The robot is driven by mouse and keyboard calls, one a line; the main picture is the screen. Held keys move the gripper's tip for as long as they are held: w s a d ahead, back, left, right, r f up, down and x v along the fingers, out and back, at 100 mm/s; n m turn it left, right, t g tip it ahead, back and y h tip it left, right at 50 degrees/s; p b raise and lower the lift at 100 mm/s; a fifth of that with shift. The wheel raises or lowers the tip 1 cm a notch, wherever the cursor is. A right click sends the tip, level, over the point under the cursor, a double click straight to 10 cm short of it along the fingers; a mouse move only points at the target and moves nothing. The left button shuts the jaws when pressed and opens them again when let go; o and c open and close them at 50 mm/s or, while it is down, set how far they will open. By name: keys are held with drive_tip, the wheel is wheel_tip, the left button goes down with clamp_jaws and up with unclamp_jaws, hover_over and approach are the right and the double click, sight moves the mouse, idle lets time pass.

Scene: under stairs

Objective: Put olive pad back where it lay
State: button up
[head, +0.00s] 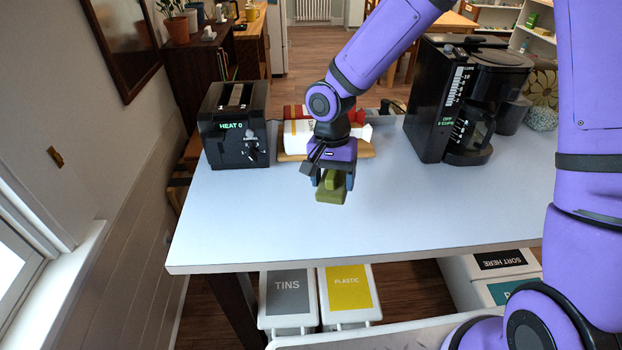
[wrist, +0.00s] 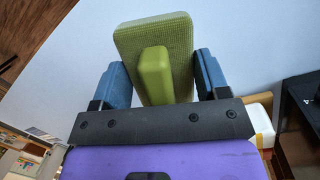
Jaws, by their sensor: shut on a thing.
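The olive pad (head: 331,195) is a green block with a raised grip on it. It is over the white table (head: 230,230), in front of the toaster and bread area; I cannot tell whether it touches the tabletop. My gripper (head: 333,180) points down and is shut on the pad. In the wrist view the pad (wrist: 180,40) sits between the two blue fingers of my gripper (wrist: 162,80), its textured face and raised grip showing. The fingers hide part of its sides.
A black toaster (head: 235,130) stands at the table's back left and a black coffee maker (head: 440,110) at the back right. A board with packages (head: 297,140) lies behind my gripper. Labelled bins (head: 348,295) are below the front edge. The table's front and left are clear.

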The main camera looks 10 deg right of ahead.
drive_tip(key=s+a+r+m+y, duration=0.1)
drive_tip(key=s+a+m+y, duration=0.1)
drive_tip(key=a, duration=0.3)
drive_tip(key=shift+w+f, duration=0.2)
drive_tip(key=shift+f, duration=4.9)
drive_tip(key=o, duration=0.9)
drive_tip(key=shift+o, duration=0.3)
drive_tip(key=s+a+v, duration=0.1)
drive_tip(key=v, duration=0.7)
drive_tip(key=shift+s+r, duration=0.2)
drive_tip(key=shift+r, duration=0.4)
